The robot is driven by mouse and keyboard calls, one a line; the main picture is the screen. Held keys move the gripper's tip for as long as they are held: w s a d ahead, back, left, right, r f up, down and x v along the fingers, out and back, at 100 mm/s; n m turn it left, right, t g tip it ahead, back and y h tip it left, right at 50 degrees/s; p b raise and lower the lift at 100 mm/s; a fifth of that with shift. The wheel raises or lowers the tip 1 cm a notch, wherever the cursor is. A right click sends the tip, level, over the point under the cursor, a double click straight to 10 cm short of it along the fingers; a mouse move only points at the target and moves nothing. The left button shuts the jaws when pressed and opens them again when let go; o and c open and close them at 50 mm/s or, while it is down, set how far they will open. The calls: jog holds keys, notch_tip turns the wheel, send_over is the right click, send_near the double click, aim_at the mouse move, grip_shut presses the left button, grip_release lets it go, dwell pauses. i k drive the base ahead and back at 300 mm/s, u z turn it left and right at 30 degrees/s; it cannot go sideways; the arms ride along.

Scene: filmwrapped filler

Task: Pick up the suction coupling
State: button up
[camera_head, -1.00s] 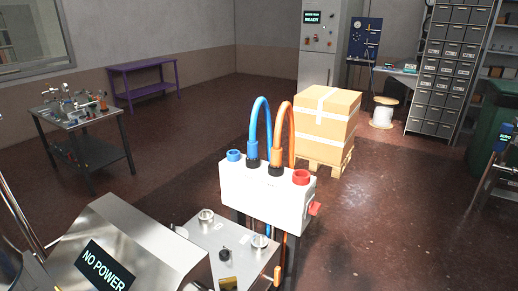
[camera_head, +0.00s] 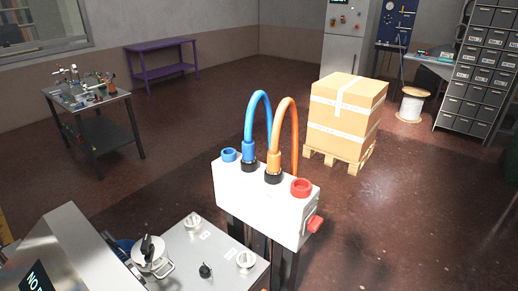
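No part in view is clearly marked as the suction coupling. A white box (camera_head: 262,205) on dark legs stands in the middle. A blue hose (camera_head: 258,97) and an orange hose (camera_head: 284,105) end in couplings on its top: a blue coupling (camera_head: 248,150) and an orange coupling (camera_head: 272,162), each at a black collar. An empty-looking blue port (camera_head: 229,155) and a red port (camera_head: 301,188) sit at the ends of the top. A red knob (camera_head: 313,225) is on the right side. My gripper is not in view.
A metal bench with knobs (camera_head: 205,250) and a lidded pot (camera_head: 150,256) is in front. A workbench with small parts (camera_head: 92,100) stands left. Taped cartons (camera_head: 342,115) on a pallet and a white spool (camera_head: 411,104) stand behind right. The floor between is clear.

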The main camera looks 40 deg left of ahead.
aim_at(248, 157)
jog(key=i, duration=2.5)
jog(key=u, duration=2.75)
